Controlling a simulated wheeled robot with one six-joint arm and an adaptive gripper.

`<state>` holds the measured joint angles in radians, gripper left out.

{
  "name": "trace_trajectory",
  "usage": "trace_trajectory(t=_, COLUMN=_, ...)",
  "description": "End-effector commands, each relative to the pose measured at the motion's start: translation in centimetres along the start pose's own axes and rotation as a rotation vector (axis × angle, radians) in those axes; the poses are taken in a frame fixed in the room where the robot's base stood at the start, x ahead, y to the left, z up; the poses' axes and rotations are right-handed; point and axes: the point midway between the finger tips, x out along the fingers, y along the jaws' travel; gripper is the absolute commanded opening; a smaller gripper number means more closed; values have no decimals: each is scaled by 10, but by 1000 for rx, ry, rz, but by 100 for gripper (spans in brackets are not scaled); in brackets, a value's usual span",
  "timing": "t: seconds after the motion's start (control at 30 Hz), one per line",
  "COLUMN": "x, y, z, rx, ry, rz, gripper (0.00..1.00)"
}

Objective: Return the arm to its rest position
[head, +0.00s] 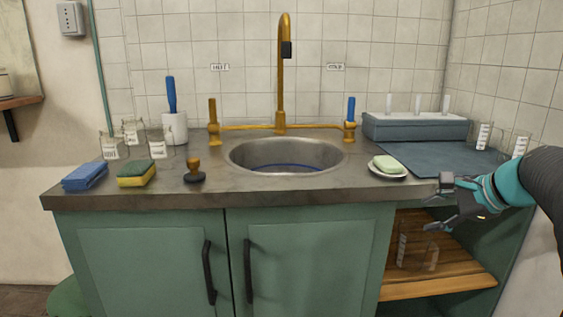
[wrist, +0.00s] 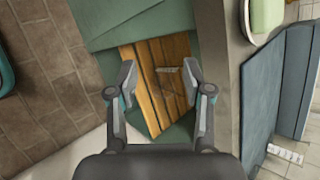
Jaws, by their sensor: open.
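My gripper (head: 432,211) is at the right of the head view, in front of the counter's right front edge and above the open shelf. Its two fingers are spread apart with nothing between them. In the wrist view my gripper (wrist: 160,72) is also open and empty, pointing down toward the wooden shelf (wrist: 150,55). My arm reaches in from the right edge of the head view.
The counter (head: 270,196) holds a sink (head: 285,157), a soap dish (head: 388,173), sponges, a stamp-like item (head: 194,172) and glassware. Clear glass vessels (head: 403,250) stand on the lower wooden shelf (head: 460,270). A blue-grey mat (head: 440,158) and rack (head: 415,127) lie at right.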

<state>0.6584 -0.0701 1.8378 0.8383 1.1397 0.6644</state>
Motion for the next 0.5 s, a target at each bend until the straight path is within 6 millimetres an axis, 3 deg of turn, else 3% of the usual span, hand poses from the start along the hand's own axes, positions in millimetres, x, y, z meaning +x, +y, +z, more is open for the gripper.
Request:
trace_trajectory(t=0.03, x=7, y=30, z=10, rx=-149, ry=42, rz=72, gripper=51)
trace_trajectory(t=0.2, x=17, y=125, z=34, rx=-696, ry=130, rz=319, gripper=51)
trace_trajectory(t=0.4, x=13, y=209, z=61, rx=-1220, ry=148, rz=523, gripper=51)
trace_trajectory(t=0.5, x=10, y=241, z=75, rx=-1400, ry=150, rz=574, gripper=51)
